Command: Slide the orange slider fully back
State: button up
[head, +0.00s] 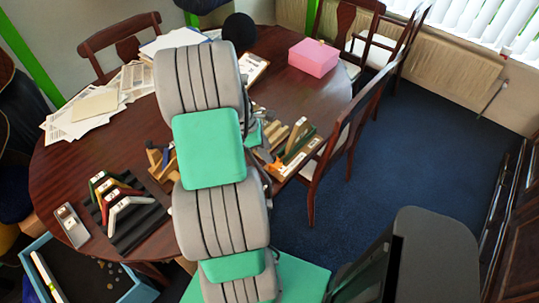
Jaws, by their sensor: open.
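A small orange part (275,167), which looks like the orange slider, shows just right of my arm at the near right part of the table. It is partly hidden and too small to tell how far along it sits. It lies beside a wooden holder (307,150) with several upright angled pieces in wood and green. My grey and green arm reaches up the middle of the head view and covers the table left of the slider. Small grey and teal parts show at the arm's right edge, but I cannot make out gripper fingers.
The dark wooden table (325,110) carries a pink box (313,57), papers (95,105) and a black ridged mat (135,222) with angled pieces. A chair (345,135) stands close to the holder's right. A blue-rimmed bin (135,292) is at lower left.

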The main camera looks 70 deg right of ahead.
jog(key=shift+v, duration=2.35)
